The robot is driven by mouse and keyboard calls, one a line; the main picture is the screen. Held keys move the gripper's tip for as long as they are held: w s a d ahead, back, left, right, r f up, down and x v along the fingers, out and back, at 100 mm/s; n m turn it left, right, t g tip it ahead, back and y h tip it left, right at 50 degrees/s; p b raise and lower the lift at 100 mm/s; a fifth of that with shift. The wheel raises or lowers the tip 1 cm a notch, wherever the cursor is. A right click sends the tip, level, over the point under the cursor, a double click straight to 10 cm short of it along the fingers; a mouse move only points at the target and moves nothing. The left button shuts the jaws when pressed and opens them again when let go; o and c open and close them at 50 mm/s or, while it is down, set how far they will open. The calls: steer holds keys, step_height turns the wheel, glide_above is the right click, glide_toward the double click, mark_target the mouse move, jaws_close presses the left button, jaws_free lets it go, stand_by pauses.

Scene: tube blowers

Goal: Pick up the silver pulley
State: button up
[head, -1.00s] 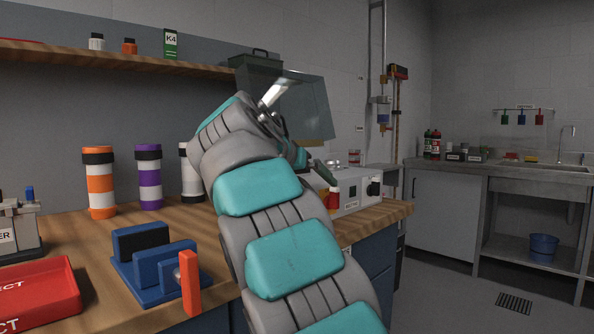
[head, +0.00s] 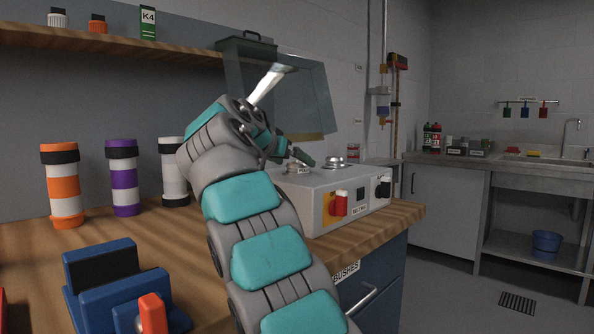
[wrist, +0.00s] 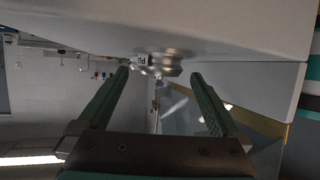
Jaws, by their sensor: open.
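A silver, round, stepped metal part that looks like the pulley (wrist: 160,64) shows in the wrist view, ahead of my gripper (wrist: 160,74) and between the lines of its two dark green fingers. The fingers are apart with nothing held. In the head view, two silver round parts sit on top of a grey machine box: one (head: 335,162) towards the back right, and one (head: 297,169) close by my gripper (head: 301,157). I cannot tell for sure which of them the wrist view shows. My arm hides part of the machine.
The grey machine box (head: 345,201) has red and yellow switches on its front. A clear raised guard (head: 300,90) stands behind my wrist. A blue block holder (head: 115,285) and several banded cylinders stand on the wooden bench (head: 150,245) at left.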

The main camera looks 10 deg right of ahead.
steer(key=x, duration=0.3)
steer(key=shift+s, duration=0.1)
jaws_close()
stand_by(0.7)
